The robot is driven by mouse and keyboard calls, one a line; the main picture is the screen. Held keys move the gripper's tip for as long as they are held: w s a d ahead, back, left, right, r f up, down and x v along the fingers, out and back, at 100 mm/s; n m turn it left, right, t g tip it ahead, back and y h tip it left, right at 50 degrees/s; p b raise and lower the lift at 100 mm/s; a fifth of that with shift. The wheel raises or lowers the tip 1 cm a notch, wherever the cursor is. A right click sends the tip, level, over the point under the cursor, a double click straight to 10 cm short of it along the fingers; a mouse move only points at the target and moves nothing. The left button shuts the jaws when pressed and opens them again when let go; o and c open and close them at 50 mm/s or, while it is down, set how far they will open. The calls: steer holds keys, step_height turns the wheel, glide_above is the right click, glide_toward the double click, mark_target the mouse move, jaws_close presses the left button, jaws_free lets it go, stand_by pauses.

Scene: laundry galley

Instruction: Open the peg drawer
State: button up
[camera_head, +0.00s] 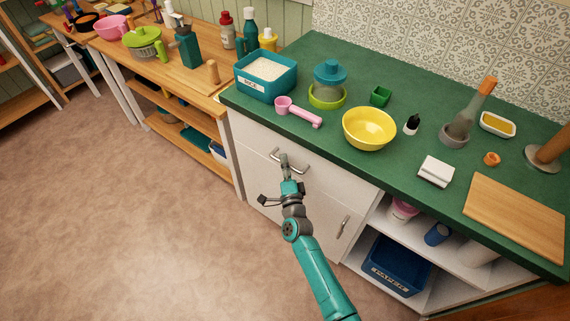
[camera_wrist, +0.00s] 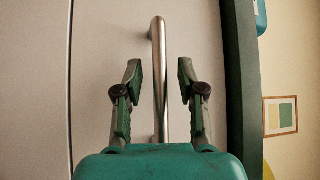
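The drawer is a white front (camera_head: 250,136) under the green counter, and it looks shut. Its metal bar handle (camera_head: 301,168) is partly hidden by my gripper (camera_head: 284,167) in the head view. In the wrist view the handle (camera_wrist: 158,60) runs upright in the picture against the pale drawer front (camera_wrist: 110,45). My gripper (camera_wrist: 160,72) is open, with one finger on each side of the handle. A gap shows between the handle and each finger. I cannot tell how deep the handle sits between the fingers.
The green counter (camera_head: 400,95) overhangs the drawer and holds a yellow bowl (camera_head: 369,128), a pink scoop (camera_head: 298,111) and a blue rice bin (camera_head: 265,76). A cupboard door handle (camera_head: 343,226) is below right. Open shelves (camera_head: 440,259) stand right. The floor (camera_head: 110,190) at left is clear.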

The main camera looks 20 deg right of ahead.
jaws_close()
stand_by(0.3)
steer(key=s+a, duration=0.8)
steer(key=a, duration=0.3)
steer(key=s+a, duration=0.9)
steer(key=a, duration=0.3)
steer(key=shift+a, duration=0.1)
jaws_free()
steer(key=s+a+f, duration=0.1)
steer(key=s, duration=1)
steer(key=shift+s+a+f, duration=0.35)
steer(key=shift+a, duration=0.05)
